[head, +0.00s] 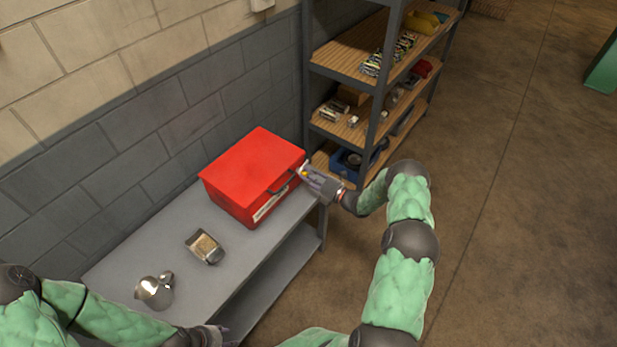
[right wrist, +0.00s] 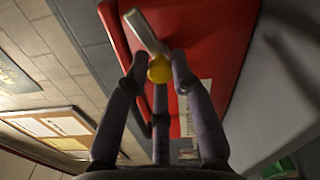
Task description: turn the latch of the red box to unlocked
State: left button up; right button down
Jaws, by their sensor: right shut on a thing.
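The red box (head: 252,172) stands closed at the far end of the grey metal table, with a dark handle and a pale label on its front. Its latch shows in the right wrist view as a grey metal lever (right wrist: 147,32) with a yellow knob (right wrist: 160,70) at its end. My right gripper (head: 307,174) is at the box's right front corner. In the right wrist view its fingers (right wrist: 158,78) are closed around the yellow knob. My left gripper (head: 222,336) is low at the bottom edge, near the table's front, and mostly cut off, with no held thing visible.
A metal container with a tan face (head: 204,247) and a shiny rounded metal item (head: 153,291) lie on the grey table (head: 190,285). A shelf rack (head: 340,63) with several goods and a blue crate (head: 349,163) stands beyond the box.

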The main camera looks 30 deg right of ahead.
jog(key=shift+w+d+r+m, duration=0.1)
jog(key=shift+d+r+m, duration=0.1)
jog(key=shift+m, duration=0.95)
jog(key=shift+w+d+r+m, duration=0.1)
jog(key=shift+d+m, duration=0.05)
jog(key=shift+m, duration=1)
jog(key=c, duration=1.1)
grip_release()
jog(key=shift+f, duration=0.1)
jog(key=shift+o, duration=0.2)
jog(key=shift+f, duration=0.15)
jog(key=shift+a, duration=0.1)
jog(key=shift+s, duration=0.15)
jog(key=v, duration=1.2)
jog(key=shift+a, duration=0.2)
